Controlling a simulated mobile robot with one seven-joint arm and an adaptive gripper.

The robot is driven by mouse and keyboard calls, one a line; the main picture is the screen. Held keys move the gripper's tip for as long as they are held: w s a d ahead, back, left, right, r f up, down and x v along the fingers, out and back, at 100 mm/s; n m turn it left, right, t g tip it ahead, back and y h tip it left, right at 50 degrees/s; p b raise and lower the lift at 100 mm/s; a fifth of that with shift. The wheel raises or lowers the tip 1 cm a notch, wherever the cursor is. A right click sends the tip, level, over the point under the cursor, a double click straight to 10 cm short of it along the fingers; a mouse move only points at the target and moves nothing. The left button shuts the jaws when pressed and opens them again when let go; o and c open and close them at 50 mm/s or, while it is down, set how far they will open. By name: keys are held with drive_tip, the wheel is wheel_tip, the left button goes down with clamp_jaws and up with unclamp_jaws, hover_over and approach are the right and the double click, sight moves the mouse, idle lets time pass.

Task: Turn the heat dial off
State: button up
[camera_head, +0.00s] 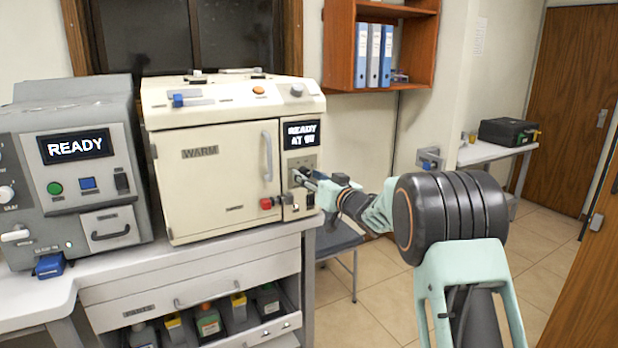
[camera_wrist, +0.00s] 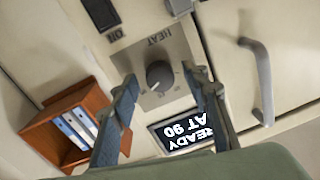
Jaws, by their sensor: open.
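The heat dial (camera_wrist: 159,76) is a dark round knob on a square metal plate (camera_wrist: 150,50) marked HEAT, on the cream WARM oven (camera_head: 215,165). In the wrist view the plate appears upside down. My gripper (camera_wrist: 157,78) is open, with one finger on each side of the dial; I cannot tell whether they touch it. In the head view my gripper (camera_head: 300,176) reaches the oven's right-hand panel from the right and partly hides the dial. The oven's display (camera_head: 301,134) reads READY AT 90 in the wrist view (camera_wrist: 187,128).
The oven door handle (camera_head: 267,155) stands out to the left. A grey machine (camera_head: 75,170) reading READY stands further left.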

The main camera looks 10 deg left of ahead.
drive_tip(key=shift+c, duration=0.4)
drive_tip(key=c, duration=1.1)
drive_tip(key=shift+o, duration=0.2)
